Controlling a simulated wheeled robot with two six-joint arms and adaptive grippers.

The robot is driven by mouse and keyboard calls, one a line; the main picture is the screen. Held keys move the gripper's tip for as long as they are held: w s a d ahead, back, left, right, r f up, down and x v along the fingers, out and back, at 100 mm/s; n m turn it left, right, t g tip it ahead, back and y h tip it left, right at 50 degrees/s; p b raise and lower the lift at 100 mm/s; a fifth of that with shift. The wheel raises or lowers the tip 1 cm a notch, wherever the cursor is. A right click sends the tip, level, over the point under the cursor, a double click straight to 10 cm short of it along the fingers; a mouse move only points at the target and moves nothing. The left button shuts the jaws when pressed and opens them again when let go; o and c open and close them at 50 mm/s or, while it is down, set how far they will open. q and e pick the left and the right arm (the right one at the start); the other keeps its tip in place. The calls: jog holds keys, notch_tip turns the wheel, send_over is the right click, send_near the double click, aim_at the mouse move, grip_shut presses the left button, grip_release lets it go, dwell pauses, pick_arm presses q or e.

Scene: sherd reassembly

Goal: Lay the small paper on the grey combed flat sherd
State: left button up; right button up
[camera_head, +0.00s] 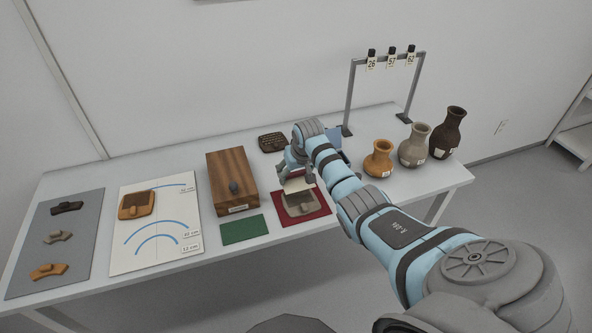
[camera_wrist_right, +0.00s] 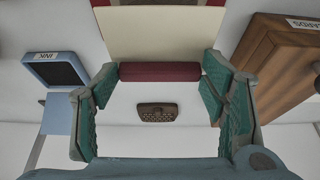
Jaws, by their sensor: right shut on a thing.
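The grey combed flat sherd (camera_head: 300,205) lies on a dark red mat (camera_head: 322,212) near the front edge of the table. My right gripper (camera_head: 284,172) is over the back of that mat. It is shut on the dark red bar (camera_wrist_right: 160,71) of the small cream paper (camera_wrist_right: 160,36). The paper (camera_head: 297,185) extends from the bar toward the sherd and hides its back part in the head view. I cannot tell whether the paper touches the sherd. My left gripper is not in view.
A wooden box (camera_head: 230,165) stands left of the mat, with a green mat (camera_head: 243,229) in front. A blue ink pad (camera_wrist_right: 60,70) and a dark brown sherd (camera_head: 272,142) lie behind. Several vases, including an orange one (camera_head: 378,160), stand right of my arm.

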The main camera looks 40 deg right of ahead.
aim_at(298, 182)
jog(key=shift+s+f, duration=0.15)
jog(key=shift+f, duration=0.6)
notch_tip(298, 182, down, 4)
jog(key=b, duration=0.5)
jog(key=shift+r, duration=0.2)
jog(key=shift+r+p, duration=0.15)
jog(key=shift+p, duration=0.35)
jog(key=shift+f+p, duration=0.3)
jog(key=shift+f, duration=0.15)
jog(key=shift+f, duration=0.1)
jog(key=o, duration=1)
